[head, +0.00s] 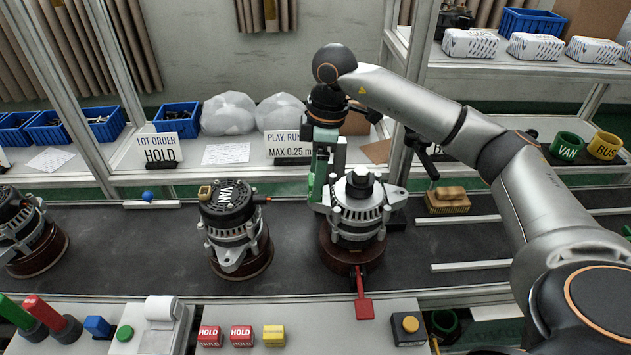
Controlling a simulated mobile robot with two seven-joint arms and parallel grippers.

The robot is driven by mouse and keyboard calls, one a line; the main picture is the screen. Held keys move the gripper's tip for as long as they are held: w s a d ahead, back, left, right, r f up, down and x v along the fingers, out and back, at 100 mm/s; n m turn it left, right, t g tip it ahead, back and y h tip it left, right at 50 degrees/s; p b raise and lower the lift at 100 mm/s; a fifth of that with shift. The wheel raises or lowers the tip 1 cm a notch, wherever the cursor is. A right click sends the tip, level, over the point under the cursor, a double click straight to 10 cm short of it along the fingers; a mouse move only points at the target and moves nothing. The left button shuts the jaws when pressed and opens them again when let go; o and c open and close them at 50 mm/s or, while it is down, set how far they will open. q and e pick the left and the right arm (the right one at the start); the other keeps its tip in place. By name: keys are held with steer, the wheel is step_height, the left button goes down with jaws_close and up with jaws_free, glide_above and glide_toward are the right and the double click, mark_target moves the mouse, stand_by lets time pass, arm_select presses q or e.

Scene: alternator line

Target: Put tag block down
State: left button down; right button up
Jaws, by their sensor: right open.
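My right gripper (322,195) reaches down from above at the left side of the middle alternator (359,212). Its jaws are open, with green and grey parts close beside the alternator's housing; I cannot tell whether they touch it. No block shows clearly between the jaws. Two red blocks marked HOLD, one on the left (209,336) and one on the right (242,336), sit on the front ledge. A yellow block (273,336) sits to their right. Which one is the tag block I cannot tell. My left gripper is not in view.
An alternator marked VAN (232,225) stands left of the middle one, and another (22,232) at the far left. A red paddle (364,308) sticks out in front of the middle alternator. A brush (447,202) lies to the right. The dark belt (150,250) has free room.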

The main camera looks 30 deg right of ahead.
step_height(320, 180, up, 10)
steer(key=d, duration=0.1)
steer(key=shift+s, duration=0.3)
steer(key=shift+s+f, duration=0.1)
steer(key=shift+f, duration=0.1)
